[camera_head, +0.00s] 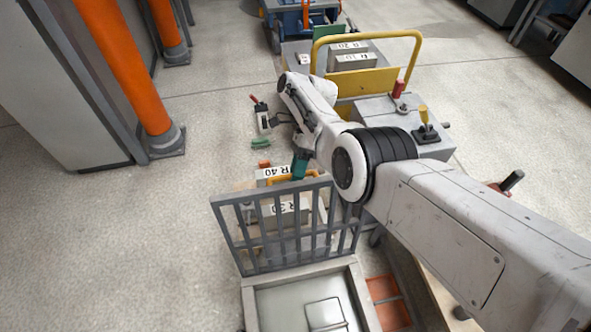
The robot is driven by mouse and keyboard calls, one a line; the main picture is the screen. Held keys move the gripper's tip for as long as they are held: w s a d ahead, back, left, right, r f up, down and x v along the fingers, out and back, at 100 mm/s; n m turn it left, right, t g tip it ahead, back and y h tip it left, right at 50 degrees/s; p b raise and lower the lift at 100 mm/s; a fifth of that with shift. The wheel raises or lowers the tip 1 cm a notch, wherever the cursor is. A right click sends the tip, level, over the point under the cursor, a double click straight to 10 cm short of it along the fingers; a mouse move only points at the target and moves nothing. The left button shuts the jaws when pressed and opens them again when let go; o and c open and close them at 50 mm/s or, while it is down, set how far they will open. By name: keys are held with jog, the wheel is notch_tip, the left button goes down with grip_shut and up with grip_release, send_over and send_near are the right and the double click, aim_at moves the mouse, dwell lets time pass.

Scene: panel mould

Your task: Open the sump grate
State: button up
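The sump grate (268,238) is a grey barred panel. It stands raised, roughly upright, along the far edge of a grey square frame (250,303). Inside the frame is a pale surface with a small square outline. My arm reaches in from the right, and its end is partly hidden behind its own links.
Behind the grate are grey blocks marked R 40 (277,172) and R 30 (288,207). A cart with a yellow rail (368,36) stands beyond. Orange columns (128,68) are at left. An orange tray (388,303) lies right of the frame. The left floor is clear.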

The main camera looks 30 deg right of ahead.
jog(key=shift+o, duration=1)
jog(key=shift+w+r, duration=0.15)
jog(key=b+v, duration=0.5)
jog(key=v, duration=0.2)
jog(key=shift+r, duration=0.2)
jog(key=shift+w, duration=0.1)
